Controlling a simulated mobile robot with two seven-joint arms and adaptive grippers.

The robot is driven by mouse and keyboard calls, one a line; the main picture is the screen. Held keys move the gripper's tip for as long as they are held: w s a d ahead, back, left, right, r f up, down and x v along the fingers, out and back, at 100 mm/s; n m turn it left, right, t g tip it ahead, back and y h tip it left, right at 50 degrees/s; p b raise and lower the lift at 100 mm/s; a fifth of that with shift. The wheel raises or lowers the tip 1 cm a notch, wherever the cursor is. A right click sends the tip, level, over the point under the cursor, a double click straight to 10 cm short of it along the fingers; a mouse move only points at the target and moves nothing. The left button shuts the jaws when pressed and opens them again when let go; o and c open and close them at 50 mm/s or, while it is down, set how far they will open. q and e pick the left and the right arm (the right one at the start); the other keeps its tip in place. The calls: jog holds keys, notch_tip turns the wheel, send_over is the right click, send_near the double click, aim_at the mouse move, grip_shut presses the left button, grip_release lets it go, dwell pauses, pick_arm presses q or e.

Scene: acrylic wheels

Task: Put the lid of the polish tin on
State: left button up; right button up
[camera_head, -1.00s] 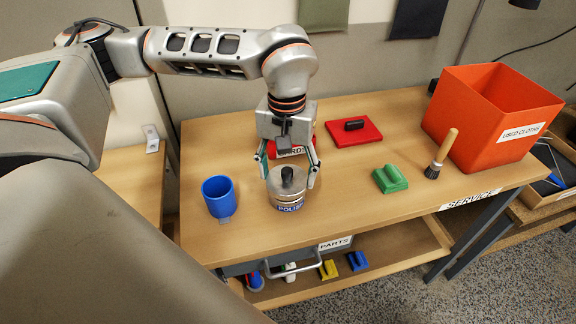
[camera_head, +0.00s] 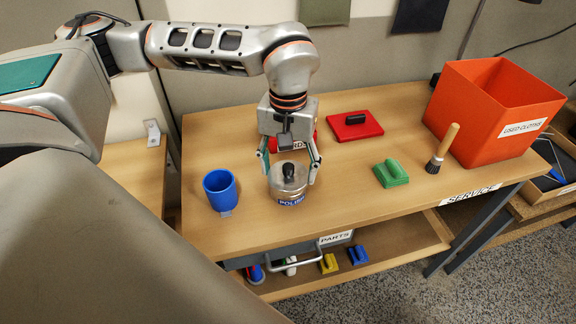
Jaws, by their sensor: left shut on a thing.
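The polish tin (camera_head: 291,201) is a round silver tin with a blue POLISH label, standing upright on the wooden bench top. Its silver lid (camera_head: 278,181) with a black knob is over the tin's top, lined up with it. I cannot tell whether it is fully seated or a small gap remains. My left gripper (camera_head: 290,180) points down from above, with one finger on each side of the lid, shut on it. My right gripper is not in view.
A blue cup (camera_head: 220,191) stands left of the tin. A green block (camera_head: 391,174), a brush (camera_head: 441,150) and an orange used-cloths bin (camera_head: 485,112) are to the right. A red handled plate (camera_head: 355,128) lies behind. The bench front (camera_head: 340,205) is clear.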

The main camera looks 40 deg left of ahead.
pick_arm(q)
jog(key=shift+p, duration=0.4)
dwell(1.1)
jog(key=shift+f+b, duration=0.55)
jog(key=shift+f, duration=0.5)
dwell(0.4)
jog(key=o, duration=1.1)
notch_tip(320, 180, up, 12)
jog(key=shift+r, duration=0.1)
jog(key=shift+s, duration=0.1)
